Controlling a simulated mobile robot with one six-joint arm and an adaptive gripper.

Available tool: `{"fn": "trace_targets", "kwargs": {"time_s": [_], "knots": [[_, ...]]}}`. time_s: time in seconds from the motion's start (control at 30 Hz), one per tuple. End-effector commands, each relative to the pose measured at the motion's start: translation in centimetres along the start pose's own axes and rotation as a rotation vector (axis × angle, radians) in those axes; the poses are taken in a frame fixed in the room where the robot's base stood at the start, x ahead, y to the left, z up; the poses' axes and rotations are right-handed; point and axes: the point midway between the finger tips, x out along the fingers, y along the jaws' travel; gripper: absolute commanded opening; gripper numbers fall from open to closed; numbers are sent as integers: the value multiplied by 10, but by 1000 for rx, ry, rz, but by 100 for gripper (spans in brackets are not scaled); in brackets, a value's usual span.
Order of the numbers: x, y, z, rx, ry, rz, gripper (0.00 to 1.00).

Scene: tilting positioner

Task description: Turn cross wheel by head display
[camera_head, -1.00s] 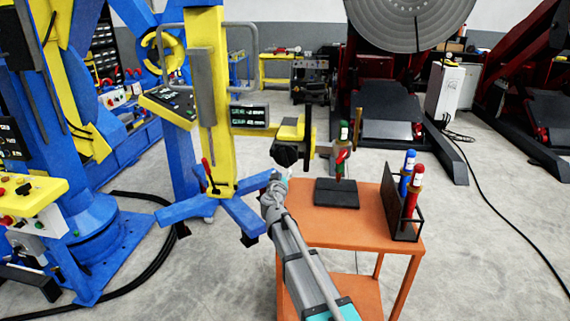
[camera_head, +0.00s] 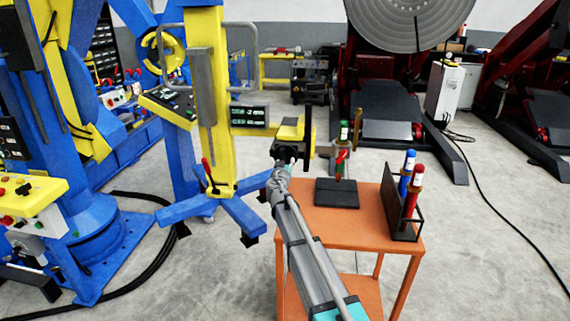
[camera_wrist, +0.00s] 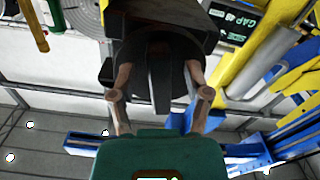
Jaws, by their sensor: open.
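The black cross wheel (camera_head: 287,152) sits on the side of the yellow head, below and right of the head display (camera_head: 249,115). My gripper (camera_head: 284,165) is right at the wheel and partly covers it. In the wrist view, my gripper (camera_wrist: 160,72) is open, with one finger on each side of the dark wheel (camera_wrist: 160,48). I cannot tell whether the fingers touch it. The head display also shows upside down in the wrist view (camera_wrist: 238,20), its digits partly readable as a gap value.
An orange table (camera_head: 330,228) stands below the head, with a black plate (camera_head: 337,193) and a rack (camera_head: 405,234) of blue and red torches. The yellow column (camera_head: 207,150) on blue feet stands left.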

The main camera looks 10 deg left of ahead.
Motion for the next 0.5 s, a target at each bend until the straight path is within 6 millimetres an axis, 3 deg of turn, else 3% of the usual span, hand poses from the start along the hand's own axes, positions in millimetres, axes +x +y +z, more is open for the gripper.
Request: {"fn": "trace_targets", "kwargs": {"time_s": [0.03,0.33,0.5], "knots": [[0,0,0,0,0,0,59],[0,0,0,0,0,0,3],[0,0,0,-1,0,0,0]]}}
